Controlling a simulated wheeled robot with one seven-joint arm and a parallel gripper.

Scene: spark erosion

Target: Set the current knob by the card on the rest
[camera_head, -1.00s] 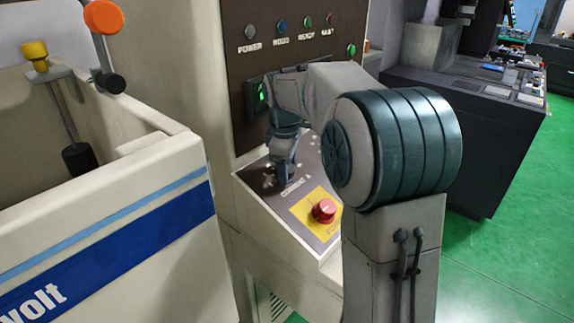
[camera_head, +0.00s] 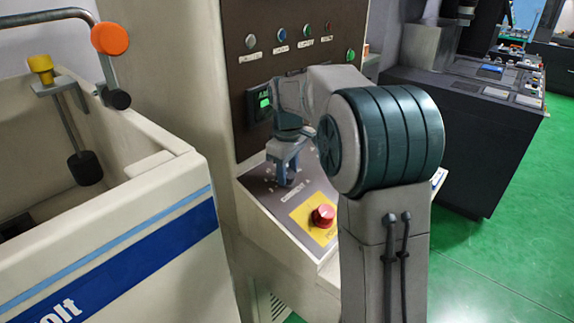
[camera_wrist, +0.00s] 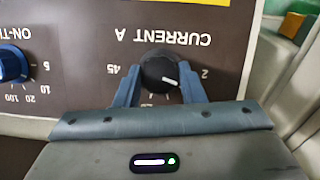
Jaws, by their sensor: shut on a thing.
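The current knob (camera_wrist: 157,68) is round and black with a white pointer mark, which in the wrist view points to the lower right. Its label, "CURRENT A", appears upside down, with a 2 to the right and 45 to the left; other scale marks are partly hidden. My gripper (camera_wrist: 160,75) is shut on the knob, one finger on each side. In the head view my gripper (camera_head: 286,178) reaches down onto the sloped panel (camera_head: 258,185) and hides the knob. I cannot make out a readable card on a rest.
A red button (camera_head: 323,215) on a yellow plate sits close in front of my gripper. A blue on-time knob (camera_wrist: 12,64) is at the wrist view's left. A small green-lit display (camera_head: 264,100) is behind. The white tank (camera_head: 150,190) stands left.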

